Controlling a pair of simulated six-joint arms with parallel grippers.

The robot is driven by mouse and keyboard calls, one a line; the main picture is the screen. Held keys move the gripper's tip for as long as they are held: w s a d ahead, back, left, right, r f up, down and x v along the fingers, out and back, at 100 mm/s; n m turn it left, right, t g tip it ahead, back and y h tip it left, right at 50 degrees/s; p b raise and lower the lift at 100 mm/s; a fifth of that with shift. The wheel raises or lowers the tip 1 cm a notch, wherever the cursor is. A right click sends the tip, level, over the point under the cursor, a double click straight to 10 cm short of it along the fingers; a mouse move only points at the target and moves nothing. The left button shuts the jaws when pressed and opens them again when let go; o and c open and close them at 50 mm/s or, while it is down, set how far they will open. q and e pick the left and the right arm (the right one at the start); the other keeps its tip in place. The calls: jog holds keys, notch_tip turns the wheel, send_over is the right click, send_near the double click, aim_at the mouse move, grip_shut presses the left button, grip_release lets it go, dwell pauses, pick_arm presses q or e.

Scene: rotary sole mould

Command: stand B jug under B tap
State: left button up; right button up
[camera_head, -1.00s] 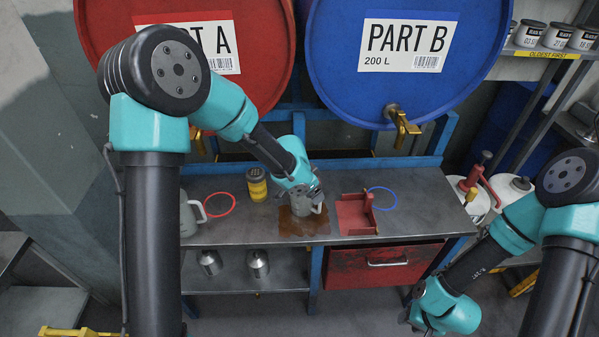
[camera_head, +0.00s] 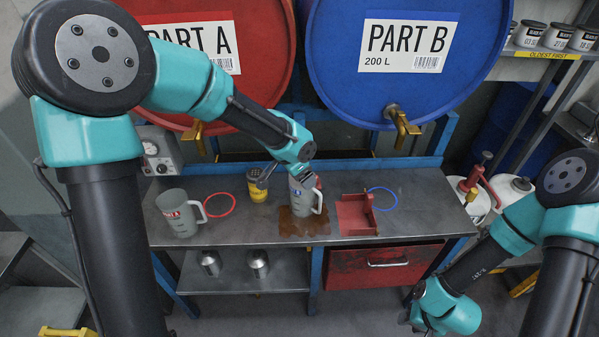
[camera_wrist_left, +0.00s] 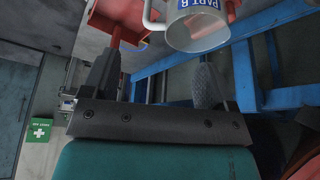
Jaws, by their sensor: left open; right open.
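The B jug (camera_head: 305,198) is a grey jug with a blue label and a handle on its right. It stands upright on the brown stain at the middle of the bench. In the left wrist view the jug (camera_wrist_left: 196,32) shows its PART B label, just beyond the fingers. My left gripper (camera_head: 284,180) is open, with its fingers above and behind the jug and no visible hold on it. The B tap (camera_head: 402,124) is brass, on the blue drum, to the right of the jug. A blue ring (camera_head: 382,199) lies on the bench below it. My right gripper (camera_head: 414,318) is open, low at the right.
A red bracket (camera_head: 356,217) stands between the jug and the blue ring. Another grey jug (camera_head: 178,214) with a red label stands at the left of the bench. A red ring (camera_head: 220,206) and a yellow tin (camera_head: 257,188) lie between the two jugs.

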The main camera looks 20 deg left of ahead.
pick_arm(q)
jog(key=shift+r, duration=0.15)
dwell(0.3)
jog(key=c, duration=1)
jog(key=shift+c, duration=0.2)
